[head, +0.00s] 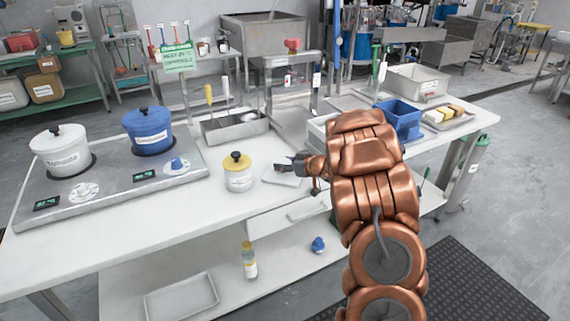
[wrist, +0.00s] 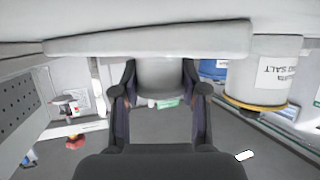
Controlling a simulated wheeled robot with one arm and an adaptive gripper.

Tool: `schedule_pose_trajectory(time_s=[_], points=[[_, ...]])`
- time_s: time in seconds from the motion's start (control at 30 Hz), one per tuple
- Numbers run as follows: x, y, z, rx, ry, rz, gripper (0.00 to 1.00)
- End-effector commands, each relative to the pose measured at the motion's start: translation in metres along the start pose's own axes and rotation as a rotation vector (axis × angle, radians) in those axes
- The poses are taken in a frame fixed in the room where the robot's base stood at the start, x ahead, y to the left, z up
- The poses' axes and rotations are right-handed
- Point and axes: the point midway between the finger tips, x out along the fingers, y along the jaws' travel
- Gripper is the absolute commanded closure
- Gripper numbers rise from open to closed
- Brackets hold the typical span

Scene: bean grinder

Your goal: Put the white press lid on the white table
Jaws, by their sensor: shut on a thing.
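My gripper (head: 291,167) is low over the white table (head: 135,224), just right of the white jar with a yellow lid. In the wrist view, which looks upside down, its two fingers (wrist: 160,88) close on the sides of a pale grey-white rounded piece (wrist: 160,75). I take this for part of the white press lid. A pale flat slab (head: 283,179) shows under the gripper in the head view, and a broad white edge (wrist: 150,42) spans the top of the wrist view. I cannot tell whether the held piece touches the table.
The yellow-lidded jar (head: 238,174) stands close by and reads as salt in the wrist view (wrist: 262,72). A white pot (head: 61,152) and a blue pot (head: 149,131) sit on the stove at left. A metal tray (head: 234,129) lies behind. The front left tabletop is clear.

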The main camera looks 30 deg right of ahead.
Motion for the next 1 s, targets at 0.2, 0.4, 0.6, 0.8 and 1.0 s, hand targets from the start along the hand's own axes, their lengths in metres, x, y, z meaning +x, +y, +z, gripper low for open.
schedule_pose_trajectory(time_s=[0.2,0.4,0.6,0.8,1.0], points=[[0.0,0.0,0.0,0.0,0.0,0.0,0.36],[0.0,0.0,0.0,0.0,0.0,0.0,0.32],[-0.001,0.0,-0.002,0.0,0.0,0.0,0.32],[-0.02,0.0,-0.002,0.002,-0.001,0.0,0.32],[-0.055,0.002,-0.003,-0.001,-0.001,0.005,0.32]])
